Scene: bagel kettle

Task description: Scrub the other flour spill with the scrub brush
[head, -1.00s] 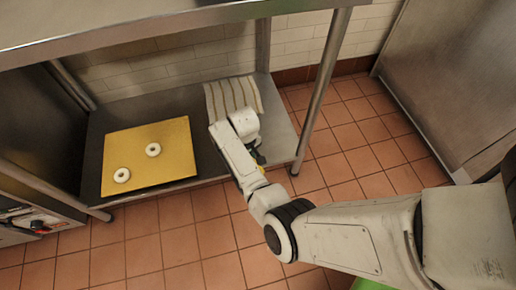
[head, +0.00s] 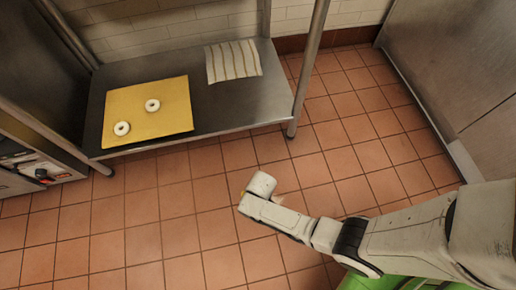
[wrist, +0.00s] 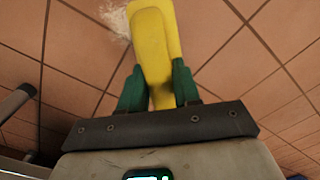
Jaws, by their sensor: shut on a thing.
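My gripper (wrist: 158,66) is shut on the yellow scrub brush (wrist: 153,35), with a green finger on each side of its handle. A white, speckled flour spill (wrist: 116,20) lies on the floor tiles at the top of the wrist view, beside and partly behind the brush. I cannot tell whether the brush touches it. In the head view my wrist is low over the floor and hides most of the gripper. A pale patch (head: 277,198) shows just right of the wrist there; I cannot tell if it is flour.
A steel shelf (head: 215,112) at upper left holds a yellow board (head: 165,115) with two bagels (head: 152,105) and a striped cloth (head: 233,62). Its front leg (head: 298,100) reaches the floor. A steel cabinet (head: 470,75) stands at right. Tiled floor between is clear.

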